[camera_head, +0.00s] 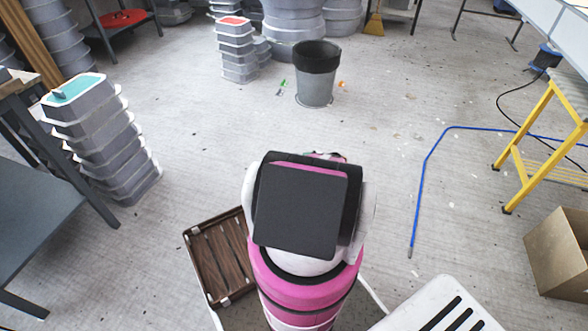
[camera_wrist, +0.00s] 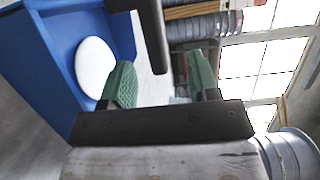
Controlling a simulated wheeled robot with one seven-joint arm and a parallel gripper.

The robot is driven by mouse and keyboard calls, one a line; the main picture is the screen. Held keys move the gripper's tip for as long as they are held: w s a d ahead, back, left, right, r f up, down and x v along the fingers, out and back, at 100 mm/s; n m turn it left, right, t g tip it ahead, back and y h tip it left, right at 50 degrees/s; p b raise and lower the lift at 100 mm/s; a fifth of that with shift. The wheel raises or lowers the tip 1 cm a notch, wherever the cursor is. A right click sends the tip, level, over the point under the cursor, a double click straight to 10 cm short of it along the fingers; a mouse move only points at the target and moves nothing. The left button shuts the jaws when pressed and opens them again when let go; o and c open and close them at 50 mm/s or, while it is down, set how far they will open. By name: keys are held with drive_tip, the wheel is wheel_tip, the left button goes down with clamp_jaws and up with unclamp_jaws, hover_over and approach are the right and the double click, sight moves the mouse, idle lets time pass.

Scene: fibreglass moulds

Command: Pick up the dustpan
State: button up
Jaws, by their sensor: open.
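I cannot make out a dustpan for certain in either view. In the head view, a small teal-grey piece (camera_head: 59,94) lies on the teal top of a mould stack (camera_head: 100,140) at the left; it is too small to identify. My gripper (camera_wrist: 160,68) shows in the wrist view, with its two green-padded fingers spread apart and nothing between them. In the head view my own arm hides part of the floor in the middle, and my gripper cannot be seen there.
A grey bin (camera_head: 316,75) stands on the floor, with a red-topped mould stack (camera_head: 236,50) to its left. A brown slatted crate (camera_head: 215,255) lies beside me. A cardboard box (camera_head: 560,250), yellow trestle (camera_head: 530,150) and blue hose (camera_head: 424,180) are at right.

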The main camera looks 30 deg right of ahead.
drive_tip(key=shift+w+a+f, duration=0.2)
drive_tip(key=shift+w+a, duration=0.1)
drive_tip(key=shift+a, duration=0.2)
drive_tip(key=shift+w+a+f, duration=0.15)
drive_tip(key=shift+w+a, duration=0.1)
drive_tip(key=shift+a, duration=0.2)
drive_tip(key=shift+x, duration=2.7)
clamp_jaws()
